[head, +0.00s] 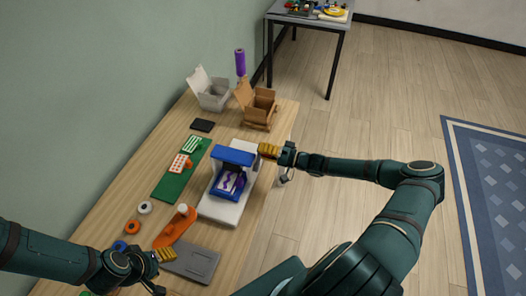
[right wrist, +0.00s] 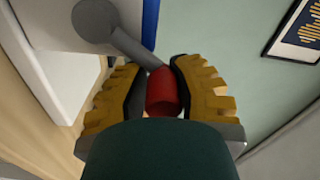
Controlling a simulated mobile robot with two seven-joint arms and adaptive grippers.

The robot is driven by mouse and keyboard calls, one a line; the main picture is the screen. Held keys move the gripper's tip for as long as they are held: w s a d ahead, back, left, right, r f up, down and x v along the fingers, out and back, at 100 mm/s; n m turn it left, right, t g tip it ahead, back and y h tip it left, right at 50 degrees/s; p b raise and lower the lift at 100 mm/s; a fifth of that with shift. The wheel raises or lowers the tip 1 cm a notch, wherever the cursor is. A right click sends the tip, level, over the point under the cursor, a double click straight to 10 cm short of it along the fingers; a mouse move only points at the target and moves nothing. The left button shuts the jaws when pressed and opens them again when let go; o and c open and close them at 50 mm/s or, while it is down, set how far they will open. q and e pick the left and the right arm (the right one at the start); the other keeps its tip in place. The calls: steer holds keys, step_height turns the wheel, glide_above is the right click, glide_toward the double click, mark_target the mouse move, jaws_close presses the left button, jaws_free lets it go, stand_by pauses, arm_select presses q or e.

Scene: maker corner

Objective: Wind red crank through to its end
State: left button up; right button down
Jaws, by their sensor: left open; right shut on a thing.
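A red crank handle (right wrist: 162,92) sits between the yellow-padded fingers of my right gripper (right wrist: 160,95), which is shut on it. A grey crank arm (right wrist: 136,46) joins the handle to a round grey hub (right wrist: 95,20) on the side of a white body. In the head view my right gripper (head: 268,150) is at the right side of a blue and white machine (head: 233,156), where the crank itself is hidden. My left gripper (head: 162,270) is open and empty near the table's front, beside a grey plate (head: 192,262).
An orange tool (head: 174,230), orange and white rings (head: 132,227) and a green board (head: 172,186) lie left of the machine. Open grey (head: 212,96) and brown (head: 260,108) boxes stand at the table's far end. Open floor lies to the right.

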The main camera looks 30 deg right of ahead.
steer(key=shift+s+a, duration=0.1)
steer(key=shift+a, duration=0.05)
steer(key=c, duration=0.7)
jaws_free()
steer(key=shift+c, duration=0.2)
steer(key=shift+s+d, duration=0.3)
steer(key=shift+d, duration=0.05)
steer(key=v, duration=1.1)
steer(key=shift+d, duration=0.1)
